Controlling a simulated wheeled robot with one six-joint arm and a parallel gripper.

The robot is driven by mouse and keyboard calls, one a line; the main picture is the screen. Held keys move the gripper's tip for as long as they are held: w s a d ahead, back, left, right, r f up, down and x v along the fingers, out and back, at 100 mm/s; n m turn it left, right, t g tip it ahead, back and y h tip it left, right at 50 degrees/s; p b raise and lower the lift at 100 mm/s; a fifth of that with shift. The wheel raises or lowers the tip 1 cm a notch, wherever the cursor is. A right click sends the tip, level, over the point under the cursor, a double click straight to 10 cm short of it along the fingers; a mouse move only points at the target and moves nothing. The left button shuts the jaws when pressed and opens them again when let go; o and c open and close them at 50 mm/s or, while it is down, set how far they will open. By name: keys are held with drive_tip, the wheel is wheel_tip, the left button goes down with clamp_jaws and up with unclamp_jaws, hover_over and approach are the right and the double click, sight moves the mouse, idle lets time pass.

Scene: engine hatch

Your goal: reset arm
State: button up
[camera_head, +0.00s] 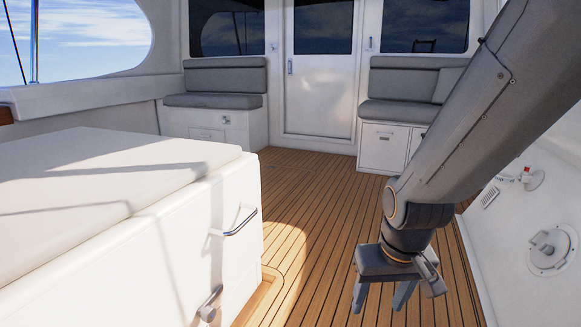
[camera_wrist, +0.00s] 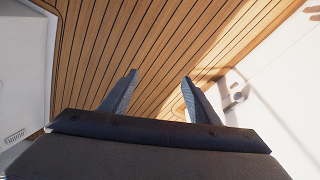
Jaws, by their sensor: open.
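My gripper (camera_head: 381,297) hangs at the end of my arm in the right half of the head view, pointing down over the wooden deck. Its two fingers are apart with nothing between them. In the wrist view my gripper (camera_wrist: 159,88) also shows open, with the striped deck beyond the fingertips. My arm comes down from the upper right of the head view.
A white engine hatch box (camera_head: 180,240) with a metal handle (camera_head: 240,222) stands at the left. The teak deck (camera_head: 310,215) is clear. Grey-cushioned seats (camera_head: 213,85) flank a white door (camera_head: 320,90). A white side wall (camera_head: 520,240) with fittings is at right.

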drive_tip(key=s+a+r+n+g+y+p, duration=0.1)
drive_tip(key=s+a+r+n, duration=0.25)
drive_tip(key=s+a, duration=0.45)
drive_tip(key=s+a+r+n+g, duration=0.15)
drive_tip(key=s+a+r, duration=0.35)
drive_tip(key=a, duration=0.5)
drive_tip(key=d+r+m+p, duration=0.2)
drive_tip(key=d+r+p, duration=0.8)
drive_tip(key=p, duration=0.6)
drive_tip(key=s+d+r+m+h+p, duration=0.1)
drive_tip(key=d+r+m+p, duration=0.2)
drive_tip(key=d+r+p, duration=0.7)
wheel_tip(320, 180, up, 4)
drive_tip(key=p, duration=0.6)
drive_tip(key=shift+s+m+p, duration=0.2)
drive_tip(key=shift+m+p, duration=0.1)
drive_tip(key=shift+f, duration=0.1)
